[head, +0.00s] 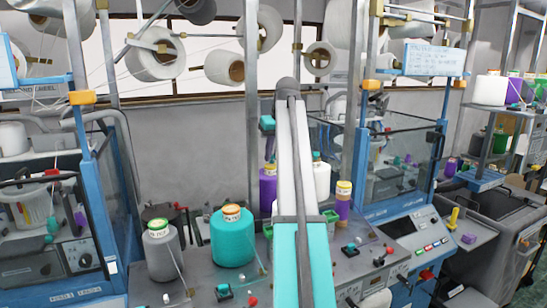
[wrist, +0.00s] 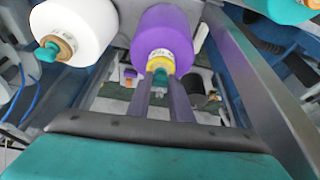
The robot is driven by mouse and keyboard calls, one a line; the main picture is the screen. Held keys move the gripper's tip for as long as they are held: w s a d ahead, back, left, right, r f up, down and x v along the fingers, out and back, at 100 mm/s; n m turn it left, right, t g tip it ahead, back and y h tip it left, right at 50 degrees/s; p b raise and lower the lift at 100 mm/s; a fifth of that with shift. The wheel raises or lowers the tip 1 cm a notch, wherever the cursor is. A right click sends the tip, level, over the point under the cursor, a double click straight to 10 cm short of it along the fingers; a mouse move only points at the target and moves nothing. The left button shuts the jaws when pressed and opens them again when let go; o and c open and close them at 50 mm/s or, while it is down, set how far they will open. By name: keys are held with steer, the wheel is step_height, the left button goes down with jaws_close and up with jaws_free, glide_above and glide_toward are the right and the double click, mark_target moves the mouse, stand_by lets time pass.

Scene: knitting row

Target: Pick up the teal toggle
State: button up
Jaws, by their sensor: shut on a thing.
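In the wrist view my gripper (wrist: 161,88) has its two dark purple-grey fingers close together, with a small teal piece, the teal toggle (wrist: 160,76), between their tips. The toggle is right at the yellow-ringed end of a purple yarn cone (wrist: 165,35); I cannot tell whether they touch. In the head view my gripper (head: 271,148) points down over a purple cone (head: 268,188), partly hidden by my arm. Another teal toggle (head: 222,290) lies on the grey machine deck at the lower left.
A white cone (wrist: 75,28) with a teal tip is close by on the left in the wrist view. A teal cone (head: 232,238) and a grey cone (head: 161,252) stand on the deck (head: 195,268). A glass-sided cabinet (head: 395,165) stands to the right.

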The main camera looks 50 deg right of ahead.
step_height(320, 180, up, 2)
steer(key=shift+r, duration=0.1)
steer(key=shift+s+a, duration=0.1)
steer(key=shift+s, duration=0.1)
steer(key=s+a, duration=0.3)
steer(key=s, duration=0.4)
steer(key=s+a+r, duration=0.1)
steer(key=s+a, duration=0.2)
steer(key=s, duration=0.4)
steer(key=shift+a+r, duration=0.25)
steer(key=shift+a, duration=0.1)
steer(key=shift+s, duration=0.1)
